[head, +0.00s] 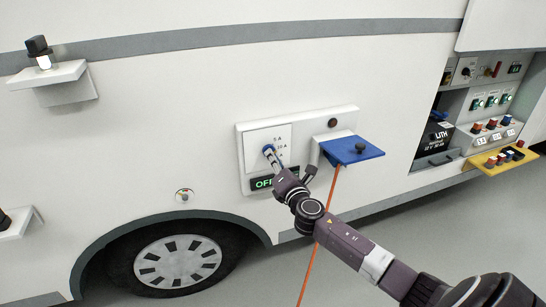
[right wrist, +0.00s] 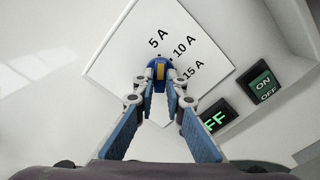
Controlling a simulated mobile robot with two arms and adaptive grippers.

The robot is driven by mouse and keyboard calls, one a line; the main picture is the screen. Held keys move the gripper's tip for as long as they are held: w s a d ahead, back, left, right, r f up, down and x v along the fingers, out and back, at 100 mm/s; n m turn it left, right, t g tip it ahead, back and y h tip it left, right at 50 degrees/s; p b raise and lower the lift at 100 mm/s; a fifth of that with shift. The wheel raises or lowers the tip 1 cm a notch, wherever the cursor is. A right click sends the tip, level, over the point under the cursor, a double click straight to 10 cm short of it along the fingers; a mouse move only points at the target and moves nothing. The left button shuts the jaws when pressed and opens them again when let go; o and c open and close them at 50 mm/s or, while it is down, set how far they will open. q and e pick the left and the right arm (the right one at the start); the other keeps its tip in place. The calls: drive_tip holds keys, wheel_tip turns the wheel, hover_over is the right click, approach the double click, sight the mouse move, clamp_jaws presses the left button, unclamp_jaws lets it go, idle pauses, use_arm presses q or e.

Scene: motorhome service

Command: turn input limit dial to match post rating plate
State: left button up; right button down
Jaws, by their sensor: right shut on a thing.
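The input limit dial (head: 268,149) is a small blue knob on a white panel (head: 257,136) on the motorhome's side. In the right wrist view the dial (right wrist: 157,66) has a yellow mark, and the panel reads 5 A, 10 A and 15 A to its upper right and right. I cannot tell exactly which value the mark points at. My right gripper (right wrist: 160,84) is shut on the dial, its blue-padded fingers on either side of it; it also shows in the head view (head: 271,155). My left gripper is out of view. I see no post rating plate.
A green-lit OFF display (head: 262,183) sits below the dial. An ON/OFF switch (right wrist: 262,86) is beside it. Right of the panel, a blue flap (head: 352,150) juts out, with an orange cable (head: 318,235) hanging below. An open bay with a lithium battery (head: 436,138) is at right.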

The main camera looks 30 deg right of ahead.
drive_tip(key=shift+f+n, duration=0.1)
drive_tip(key=shift+n, duration=0.6)
drive_tip(key=c, duration=2)
unclamp_jaws()
drive_tip(key=v, duration=1.2)
drive_tip(key=shift+f, duration=0.1)
